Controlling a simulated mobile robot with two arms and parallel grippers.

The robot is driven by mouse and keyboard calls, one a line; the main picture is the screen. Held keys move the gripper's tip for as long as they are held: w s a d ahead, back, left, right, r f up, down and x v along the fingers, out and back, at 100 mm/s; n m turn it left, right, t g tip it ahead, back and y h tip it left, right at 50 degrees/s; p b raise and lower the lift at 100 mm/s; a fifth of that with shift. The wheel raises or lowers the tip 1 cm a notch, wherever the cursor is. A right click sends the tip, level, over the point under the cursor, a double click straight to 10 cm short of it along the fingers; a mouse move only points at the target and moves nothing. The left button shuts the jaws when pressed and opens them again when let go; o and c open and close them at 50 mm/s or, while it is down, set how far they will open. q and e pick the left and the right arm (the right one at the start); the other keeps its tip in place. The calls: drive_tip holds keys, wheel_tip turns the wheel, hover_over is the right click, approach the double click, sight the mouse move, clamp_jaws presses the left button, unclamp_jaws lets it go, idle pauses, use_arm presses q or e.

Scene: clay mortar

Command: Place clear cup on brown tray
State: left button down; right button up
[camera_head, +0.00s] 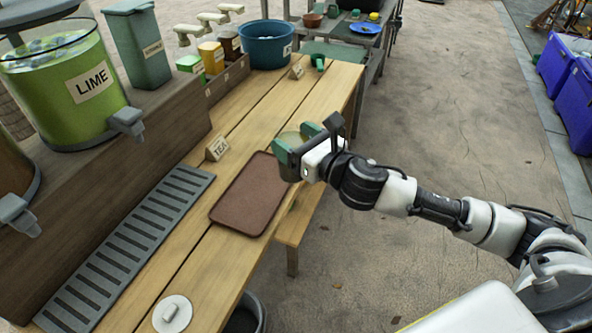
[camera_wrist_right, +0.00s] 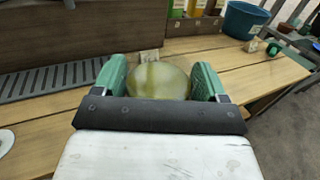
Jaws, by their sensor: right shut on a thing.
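The brown tray (camera_head: 250,194) lies flat on the wooden table, right of the grey drip grate. My right gripper (camera_head: 297,140) is above the table at the tray's far right corner. Its green fingers are shut on the clear cup (camera_head: 289,140), which is mostly hidden by the gripper in the head view. In the right wrist view the cup (camera_wrist_right: 158,81) shows as a round, see-through yellowish shape between the two fingers (camera_wrist_right: 160,85). The cup is apart from the tray's middle. My left gripper is not in view.
A green LIME dispenser (camera_head: 68,85) stands on a wooden ledge at left, above the grey grate (camera_head: 128,245). A TEA sign (camera_head: 217,148) stands just behind the tray. A blue tub (camera_head: 265,45) is at the table's far end. A white round lid (camera_head: 172,314) lies near the front.

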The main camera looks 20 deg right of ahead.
drive_tip(key=shift+s+d, duration=0.1)
drive_tip(key=shift+d, duration=0.1)
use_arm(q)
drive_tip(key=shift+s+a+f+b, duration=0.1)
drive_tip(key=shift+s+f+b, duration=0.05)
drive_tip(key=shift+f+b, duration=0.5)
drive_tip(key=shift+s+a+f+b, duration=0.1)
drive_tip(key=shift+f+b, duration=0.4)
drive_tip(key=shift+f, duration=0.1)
use_arm(e)
drive_tip(key=w+a+f, duration=0.7)
drive_tip(key=w+f, duration=0.2)
drive_tip(key=f, duration=0.1)
drive_tip(key=shift+f, duration=0.35)
drive_tip(key=shift+f, duration=0.15)
drive_tip(key=o, duration=1.6)
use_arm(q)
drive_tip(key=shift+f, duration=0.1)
